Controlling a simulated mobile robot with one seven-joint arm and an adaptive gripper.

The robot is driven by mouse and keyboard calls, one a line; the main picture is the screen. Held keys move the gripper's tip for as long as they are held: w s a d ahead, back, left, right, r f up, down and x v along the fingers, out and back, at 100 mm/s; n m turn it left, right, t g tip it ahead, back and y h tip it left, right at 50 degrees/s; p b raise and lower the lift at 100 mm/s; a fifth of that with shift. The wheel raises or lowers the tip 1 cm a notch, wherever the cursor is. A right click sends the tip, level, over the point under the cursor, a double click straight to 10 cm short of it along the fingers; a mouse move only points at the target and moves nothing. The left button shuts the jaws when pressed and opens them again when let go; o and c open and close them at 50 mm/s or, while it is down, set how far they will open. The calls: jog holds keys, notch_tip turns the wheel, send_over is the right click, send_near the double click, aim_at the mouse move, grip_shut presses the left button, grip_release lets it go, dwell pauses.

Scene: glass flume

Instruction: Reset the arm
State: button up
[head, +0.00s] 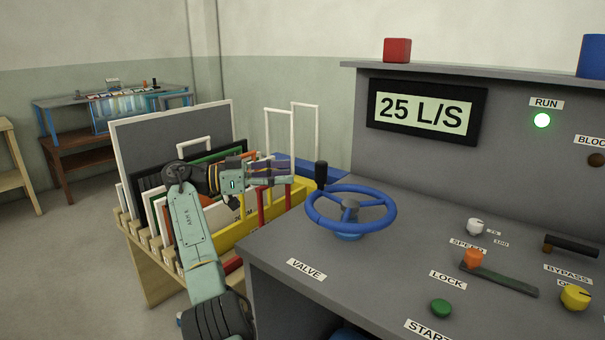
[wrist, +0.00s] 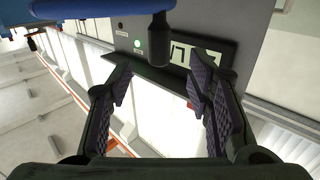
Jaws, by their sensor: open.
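My arm reaches up from the bottom of the head view, bends at the rack of panels and points right. My gripper (head: 288,173) is open and empty, a little left of the blue valve wheel (head: 385,219). The wheel's upright black knob (head: 321,175) stands just right of the fingertips, apart from them in the picture. In the wrist view the two fingers of my gripper (wrist: 160,88) are spread wide. The black knob (wrist: 158,42) and part of the blue rim (wrist: 95,10) show at the top, beyond the fingertips.
The grey control console (head: 300,240) fills the right, with a display reading 25 L/S (head: 420,112) and a lit green RUN lamp (head: 542,121). A wooden rack (head: 150,250) of framed panels stands close behind my arm. A red block (head: 397,50) sits on the console's shelf. Floor at left is clear.

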jog(key=shift+v, duration=1.05)
jog(key=shift+a, duration=0.1)
